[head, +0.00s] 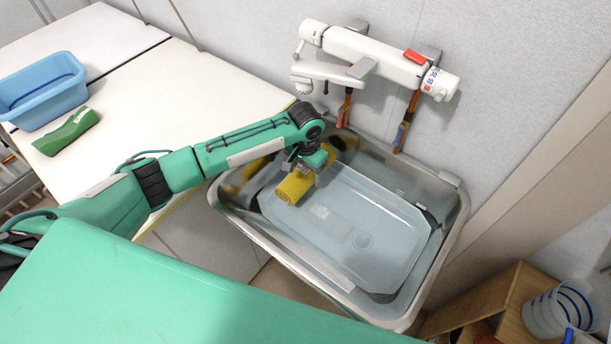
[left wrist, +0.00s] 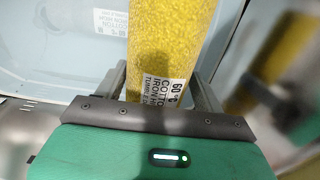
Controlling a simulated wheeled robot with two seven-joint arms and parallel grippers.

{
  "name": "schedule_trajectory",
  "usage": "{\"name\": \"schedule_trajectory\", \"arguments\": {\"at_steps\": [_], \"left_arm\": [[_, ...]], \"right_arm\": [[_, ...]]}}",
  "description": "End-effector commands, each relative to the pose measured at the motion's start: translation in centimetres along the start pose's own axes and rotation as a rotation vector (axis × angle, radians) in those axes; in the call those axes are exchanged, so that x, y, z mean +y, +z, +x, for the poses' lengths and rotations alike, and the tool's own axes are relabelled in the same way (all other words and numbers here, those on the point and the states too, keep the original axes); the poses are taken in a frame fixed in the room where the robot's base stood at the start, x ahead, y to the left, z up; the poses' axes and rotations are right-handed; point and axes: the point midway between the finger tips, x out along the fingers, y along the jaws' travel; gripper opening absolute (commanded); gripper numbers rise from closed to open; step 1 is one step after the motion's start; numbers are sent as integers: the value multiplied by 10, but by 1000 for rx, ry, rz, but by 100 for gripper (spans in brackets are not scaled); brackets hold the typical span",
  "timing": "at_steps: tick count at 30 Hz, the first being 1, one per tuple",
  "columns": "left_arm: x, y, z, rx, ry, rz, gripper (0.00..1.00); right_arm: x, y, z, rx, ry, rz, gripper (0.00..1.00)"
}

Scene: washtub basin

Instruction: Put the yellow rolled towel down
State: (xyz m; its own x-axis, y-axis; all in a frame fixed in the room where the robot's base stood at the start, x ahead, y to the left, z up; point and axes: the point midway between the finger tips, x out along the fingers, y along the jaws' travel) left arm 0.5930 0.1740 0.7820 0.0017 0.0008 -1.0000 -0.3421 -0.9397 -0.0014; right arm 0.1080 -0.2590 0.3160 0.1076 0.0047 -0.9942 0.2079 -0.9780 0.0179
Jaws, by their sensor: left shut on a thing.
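The yellow rolled towel (head: 294,187) is in my left gripper (head: 306,168), over the left part of the metal washtub basin (head: 456,222). In the left wrist view the towel (left wrist: 165,40) runs up from between the jaws of the left gripper (left wrist: 160,92), with a white care label on it. The gripper is shut on it. Whether the towel touches anything below is unclear. A pale blue translucent tray or lid (head: 385,225) lies in the basin under it. My right gripper is not in view.
A white and grey tap unit (head: 375,52) is on the wall above the basin. A blue tub (head: 45,95) and a green rolled item (head: 68,132) sit on the white counter (head: 200,85) at left. A wooden shelf (head: 490,300) with a clear container (head: 555,308) stands lower right.

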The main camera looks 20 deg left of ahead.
Motion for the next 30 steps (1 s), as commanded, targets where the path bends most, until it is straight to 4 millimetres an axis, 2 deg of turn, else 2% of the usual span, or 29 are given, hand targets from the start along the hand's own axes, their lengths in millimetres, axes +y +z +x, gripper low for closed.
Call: {"name": "schedule_trajectory", "arguments": {"at_steps": [3,6,17,29,30], "left_arm": [[0,0,20,-3,-1,-1,43],[0,0,28,-1,0,-1,43],[0,1,32,-1,0,-1,43],[0,0,42,0,-1,0,43],[0,0,43,0,-1,0,72]], "right_arm": [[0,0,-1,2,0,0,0],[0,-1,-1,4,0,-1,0],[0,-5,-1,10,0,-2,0],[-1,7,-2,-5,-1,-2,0],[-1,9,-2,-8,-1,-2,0]]}}
